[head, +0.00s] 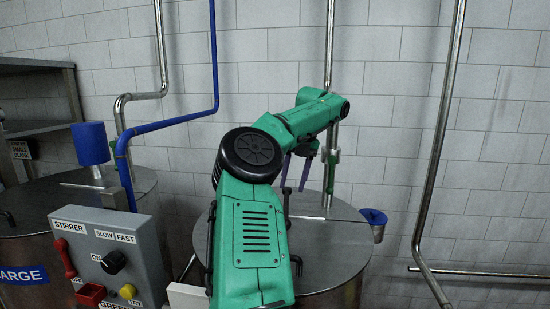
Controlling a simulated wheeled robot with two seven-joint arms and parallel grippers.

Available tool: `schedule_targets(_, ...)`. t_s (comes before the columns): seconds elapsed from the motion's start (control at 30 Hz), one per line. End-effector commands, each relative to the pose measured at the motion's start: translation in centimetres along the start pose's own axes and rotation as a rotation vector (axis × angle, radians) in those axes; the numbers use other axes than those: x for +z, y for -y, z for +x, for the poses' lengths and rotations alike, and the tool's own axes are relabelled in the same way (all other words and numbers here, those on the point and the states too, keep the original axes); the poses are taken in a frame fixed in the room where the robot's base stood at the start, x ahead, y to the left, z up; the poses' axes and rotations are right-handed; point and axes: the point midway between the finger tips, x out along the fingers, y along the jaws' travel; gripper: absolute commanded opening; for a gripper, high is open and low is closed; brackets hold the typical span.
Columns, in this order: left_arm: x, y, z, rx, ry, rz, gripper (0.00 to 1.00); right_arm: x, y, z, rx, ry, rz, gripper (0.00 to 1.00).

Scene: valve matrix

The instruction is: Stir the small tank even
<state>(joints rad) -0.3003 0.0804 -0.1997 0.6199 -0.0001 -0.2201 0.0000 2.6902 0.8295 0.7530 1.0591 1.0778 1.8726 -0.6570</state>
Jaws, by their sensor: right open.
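A steel tank (335,275) with a flat lid stands right of centre, partly behind my green right arm; no name label shows on it. A grey control box (138,236) marked STIRRER is at the lower left. It has a black knob (114,262) under SLOW and FAST, a yellow button (127,291) by TRY, a red handle (65,258) and a red part (91,294) at its bottom. My right gripper (294,184) is open above the tank's lid, its fingers pointing down; I see nothing between them. My left gripper is out of view.
A wide tank labelled LARGE (22,275) stands at the left with a blue cylinder (90,143) on top. A steel pipe (331,165) rises from the right tank's lid beside my gripper. A blue-rimmed cup (374,217) is at that tank's right edge. More pipes (436,150) run along the tiled wall.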

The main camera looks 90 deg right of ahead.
Motion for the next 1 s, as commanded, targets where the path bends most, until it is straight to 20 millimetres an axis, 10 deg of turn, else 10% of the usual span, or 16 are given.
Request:
schedule_targets(0.23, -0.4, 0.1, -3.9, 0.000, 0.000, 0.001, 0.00, 0.1, -0.1, -7.5, 0.002, 0.002, -0.002, 0.49)
schedule_targets(0.77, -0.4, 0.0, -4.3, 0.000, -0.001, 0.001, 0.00, 0.5, 0.8, -9.3, -0.105, 0.049, 0.032, 0.49)
schedule_targets(0.87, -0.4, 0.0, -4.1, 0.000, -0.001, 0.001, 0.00, 1.7, 2.6, -12.5, -0.401, 0.195, 0.103, 0.49)
schedule_targets(1.0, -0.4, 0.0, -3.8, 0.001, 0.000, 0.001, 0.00, 2.2, 1.5, -23.8, -1.054, 0.568, 0.169, 0.49)
